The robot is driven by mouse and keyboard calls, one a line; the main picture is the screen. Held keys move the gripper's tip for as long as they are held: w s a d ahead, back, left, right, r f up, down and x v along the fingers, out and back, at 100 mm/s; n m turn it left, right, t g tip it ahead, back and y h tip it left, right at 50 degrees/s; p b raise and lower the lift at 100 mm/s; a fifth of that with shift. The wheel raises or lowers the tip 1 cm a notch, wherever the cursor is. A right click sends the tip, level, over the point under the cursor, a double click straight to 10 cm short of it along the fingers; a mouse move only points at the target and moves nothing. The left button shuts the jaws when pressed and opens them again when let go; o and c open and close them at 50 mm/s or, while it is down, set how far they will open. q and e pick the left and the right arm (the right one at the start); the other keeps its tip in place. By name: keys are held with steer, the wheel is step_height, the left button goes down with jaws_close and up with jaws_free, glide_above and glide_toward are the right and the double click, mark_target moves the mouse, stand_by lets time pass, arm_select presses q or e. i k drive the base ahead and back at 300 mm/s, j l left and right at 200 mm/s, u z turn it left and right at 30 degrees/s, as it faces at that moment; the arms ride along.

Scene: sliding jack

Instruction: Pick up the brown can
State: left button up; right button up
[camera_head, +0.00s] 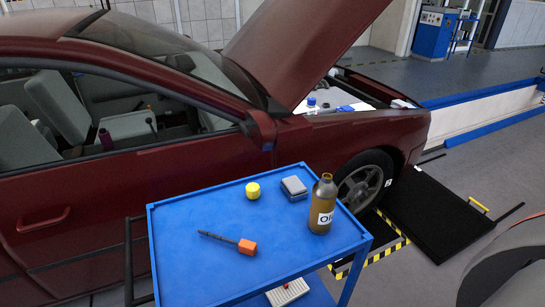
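The brown can (319,220) stands upright on the blue cart top (200,268), near its right edge. It has a narrow neck, a grey cap and a white label with dark letters, partly turned away. Nothing touches or holds it. Neither of my grippers is in view.
A yellow round item (253,190), a grey box (294,187) and a tool with an orange end (247,247) lie on the cart. A dark red car (200,160) with its hood raised stands behind the cart. The cart top's left and front areas are mostly clear.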

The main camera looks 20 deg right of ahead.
mark_target(325, 192)
steer(key=z, duration=1.25)
steer(key=i+l+u, duration=0.25)
steer(key=l+u, duration=0.15)
steer(key=l, duration=0.4)
steer(key=i+l+u, duration=0.1)
steer(key=l+u, duration=0.3)
steer(key=l, duration=0.4)
steer(key=l+u, duration=0.4)
steer(key=l, duration=0.45)
steer(key=k+l+u, duration=0.1)
steer(key=l+u, duration=0.3)
steer(key=l, duration=0.45)
